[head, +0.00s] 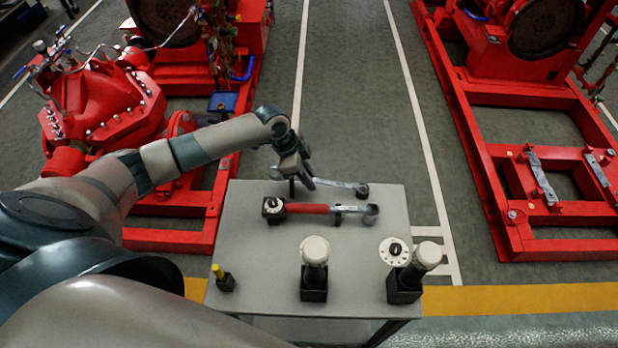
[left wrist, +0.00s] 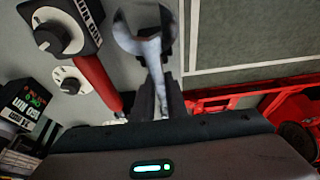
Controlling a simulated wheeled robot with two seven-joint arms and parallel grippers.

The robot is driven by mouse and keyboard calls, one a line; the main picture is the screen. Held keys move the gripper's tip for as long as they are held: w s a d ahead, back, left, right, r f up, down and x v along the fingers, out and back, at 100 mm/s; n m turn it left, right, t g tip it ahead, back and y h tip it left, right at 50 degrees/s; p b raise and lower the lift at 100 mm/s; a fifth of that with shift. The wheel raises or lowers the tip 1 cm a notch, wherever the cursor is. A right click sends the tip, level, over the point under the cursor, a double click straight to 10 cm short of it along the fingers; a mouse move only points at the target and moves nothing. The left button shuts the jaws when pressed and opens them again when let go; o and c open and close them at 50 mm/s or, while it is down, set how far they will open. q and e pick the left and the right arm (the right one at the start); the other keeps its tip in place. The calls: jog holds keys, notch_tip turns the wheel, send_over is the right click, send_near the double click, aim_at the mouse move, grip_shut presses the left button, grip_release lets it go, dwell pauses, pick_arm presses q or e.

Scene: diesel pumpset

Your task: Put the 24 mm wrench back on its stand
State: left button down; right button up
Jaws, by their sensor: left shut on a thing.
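My left gripper (head: 303,172) is over the back edge of the grey table, shut on a silver wrench (head: 338,183). The wrench extends right from the fingers, low over the table or touching its stand; I cannot tell which. A small dark stand piece (head: 362,191) shows at the wrench's right end, and the gripper hides part of what is below it. In the left wrist view the wrench's open-ended jaw (left wrist: 146,34) sticks out past the gripper fingers (left wrist: 162,98). No size marking is readable. My right gripper is not in view.
A red-handled torque wrench (head: 310,208) lies just in front on the grey table (head: 240,240), with a black dial box (head: 272,207) at its left. Two white-capped tools (head: 315,250) (head: 426,256) and a yellow-topped piece (head: 217,271) stand nearer. Red pump frames (head: 480,150) flank the aisle.

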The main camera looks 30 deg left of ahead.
pick_arm(q)
jog(key=shift+f, duration=0.45)
jog(key=shift+f+b, duration=0.25)
jog(key=shift+b, duration=0.1)
jog(key=c, duration=1.8)
grip_release()
jog(key=shift+o, duration=0.6)
jog(key=shift+r, duration=0.1)
jog(key=shift+a+r, duration=0.25)
jog(key=shift+r, duration=0.3)
jog(key=b+v, duration=0.4)
jog(key=v, duration=1.2)
jog(key=shift+s, duration=0.15)
